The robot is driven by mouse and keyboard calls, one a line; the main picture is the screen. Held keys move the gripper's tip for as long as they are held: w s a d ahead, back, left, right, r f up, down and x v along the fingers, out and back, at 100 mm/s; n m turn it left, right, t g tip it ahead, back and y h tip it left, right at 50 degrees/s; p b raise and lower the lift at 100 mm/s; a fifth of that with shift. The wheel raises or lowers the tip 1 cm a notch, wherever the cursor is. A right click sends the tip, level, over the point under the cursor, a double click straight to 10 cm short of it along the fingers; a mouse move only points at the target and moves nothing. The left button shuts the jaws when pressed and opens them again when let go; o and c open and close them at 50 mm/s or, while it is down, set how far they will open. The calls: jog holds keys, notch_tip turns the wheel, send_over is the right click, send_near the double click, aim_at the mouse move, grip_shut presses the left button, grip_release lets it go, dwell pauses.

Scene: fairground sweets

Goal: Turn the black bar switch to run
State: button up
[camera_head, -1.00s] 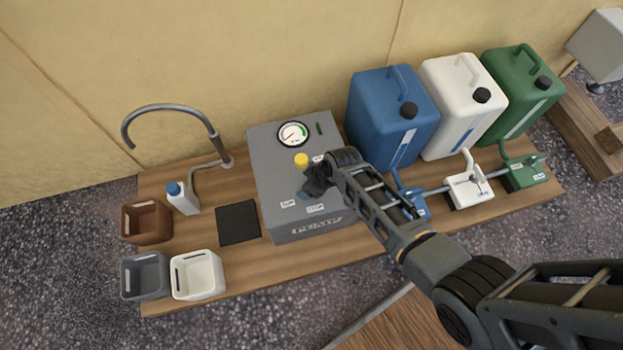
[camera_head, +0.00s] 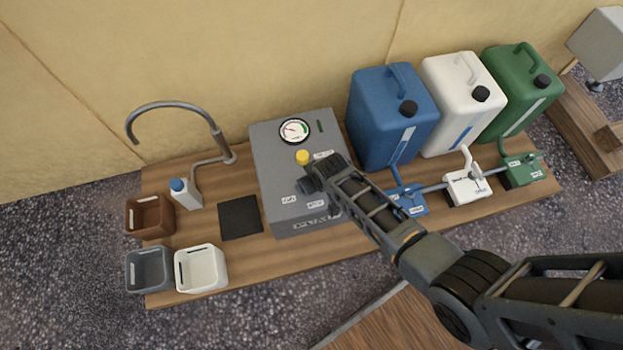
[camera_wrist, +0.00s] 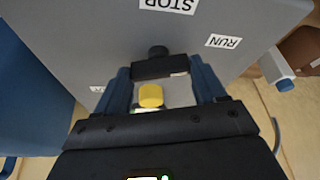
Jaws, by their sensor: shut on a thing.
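The black bar switch (camera_wrist: 158,52) is on the sloping grey face of the pump box (camera_head: 282,165). My gripper (camera_wrist: 160,68) is shut on the switch. In the head view my gripper (camera_head: 311,182) is at the box face, below the yellow button (camera_head: 302,157), and covers the switch.
A round gauge (camera_head: 294,131) sits above the yellow button. Blue (camera_head: 385,120), white (camera_head: 455,110) and green (camera_head: 515,95) canisters stand to the right, with valves in front. A tap (camera_head: 215,140), small bottle (camera_head: 184,193), black mat (camera_head: 240,218) and bins (camera_head: 201,270) are left.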

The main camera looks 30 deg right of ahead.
jog(key=o, duration=1)
jog(key=shift+o, duration=0.2)
jog(key=p+v, duration=0.3)
jog(key=v, duration=0.4)
jog(key=shift+s+r, duration=0.2)
jog(key=shift+r, duration=0.2)
